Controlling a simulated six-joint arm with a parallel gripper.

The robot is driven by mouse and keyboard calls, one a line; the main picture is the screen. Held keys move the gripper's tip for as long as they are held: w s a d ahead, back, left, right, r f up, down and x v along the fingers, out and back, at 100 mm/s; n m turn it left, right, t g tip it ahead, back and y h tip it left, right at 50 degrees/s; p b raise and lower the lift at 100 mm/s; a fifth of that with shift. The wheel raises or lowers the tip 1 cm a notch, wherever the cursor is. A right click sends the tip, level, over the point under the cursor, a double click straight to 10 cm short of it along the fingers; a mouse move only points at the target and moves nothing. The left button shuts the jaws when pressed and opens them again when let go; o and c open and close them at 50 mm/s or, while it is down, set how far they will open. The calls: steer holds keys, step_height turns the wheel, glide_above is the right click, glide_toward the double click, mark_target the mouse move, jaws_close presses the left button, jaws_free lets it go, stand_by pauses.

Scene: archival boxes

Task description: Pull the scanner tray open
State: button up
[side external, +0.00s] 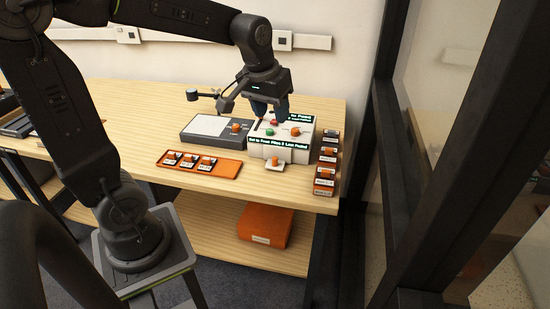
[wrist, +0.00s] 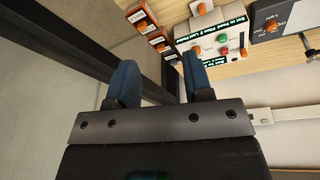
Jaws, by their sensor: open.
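A white box-shaped device (side external: 268,151) with coloured buttons and black label strips stands near the right end of the table. A small pale tray-like piece with an orange knob (side external: 276,161) juts out low at its front; whether this is the scanner tray I cannot tell. In the wrist view the white device (wrist: 232,43) is at upper right and an orange knob (wrist: 202,8) shows at the top edge. My gripper (side external: 270,112) is open and empty above the rear of the device. Its blue fingers (wrist: 160,65) are apart, with nothing between them.
A grey flat device (side external: 188,139) with a pale panel and orange knob stands left of the white one. An orange tray (side external: 224,170) with several small pieces lies in front. Small boxes (side external: 325,173) line the right edge. A dark frame post stands to the right.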

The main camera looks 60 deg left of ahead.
steer(key=w+a+f+n+g, duration=0.2)
steer(key=w+a+f+n, duration=0.1)
steer(key=w+a+f, duration=0.4)
steer(key=n+g, duration=0.1)
steer(key=n, duration=0.2)
glide_toward(275, 158)
steer(key=shift+h, duration=0.3)
steer(key=f, duration=1)
steer(key=shift+a, duration=0.3)
steer(key=shift+c, duration=0.2)
jaws_close()
